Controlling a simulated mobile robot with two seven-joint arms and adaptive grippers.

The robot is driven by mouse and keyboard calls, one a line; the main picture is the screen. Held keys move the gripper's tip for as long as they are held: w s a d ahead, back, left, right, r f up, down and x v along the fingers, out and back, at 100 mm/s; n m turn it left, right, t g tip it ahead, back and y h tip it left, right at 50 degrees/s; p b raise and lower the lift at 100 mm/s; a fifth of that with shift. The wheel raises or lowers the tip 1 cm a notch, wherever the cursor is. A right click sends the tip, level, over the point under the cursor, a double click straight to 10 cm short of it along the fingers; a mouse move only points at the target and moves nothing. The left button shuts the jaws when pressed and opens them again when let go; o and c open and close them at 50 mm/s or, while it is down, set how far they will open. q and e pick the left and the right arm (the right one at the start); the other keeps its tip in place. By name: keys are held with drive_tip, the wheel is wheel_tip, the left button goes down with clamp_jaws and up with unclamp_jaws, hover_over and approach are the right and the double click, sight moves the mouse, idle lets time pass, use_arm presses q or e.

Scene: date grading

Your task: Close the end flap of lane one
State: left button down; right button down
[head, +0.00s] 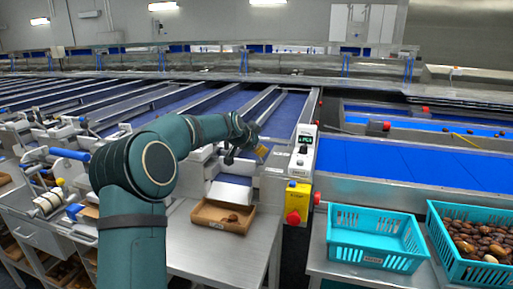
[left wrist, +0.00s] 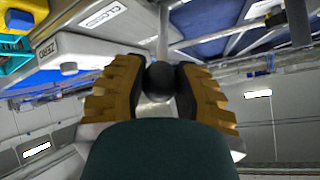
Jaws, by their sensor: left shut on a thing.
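My left arm reaches across the head view to the end of the rightmost blue lane (head: 283,115). The left gripper (head: 247,154) is small and partly hidden there by its own wrist. In the left wrist view its ridged yellow-brown fingers (left wrist: 158,78) are shut on a round black knob (left wrist: 157,84), with a pale rod or post behind it. A pale sloped plate (head: 229,192) sits at the lane's end, below the gripper. I cannot tell the end flap clearly from the metal around it, nor how far it is open. My right gripper is out of view.
A wooden tray (head: 199,220) with a few dates stands below the lane end. A white control box (head: 303,150) and a yellow box with a red button (head: 297,199) are close right. A turquoise crate (head: 372,258) looks empty; another (head: 440,240) holds dates.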

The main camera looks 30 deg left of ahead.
use_arm(q)
drive_tip(key=shift+d, duration=0.1)
drive_tip(key=c, duration=0.6)
unclamp_jaws()
drive_tip(key=shift+s, duration=0.1)
drive_tip(key=v, duration=1.2)
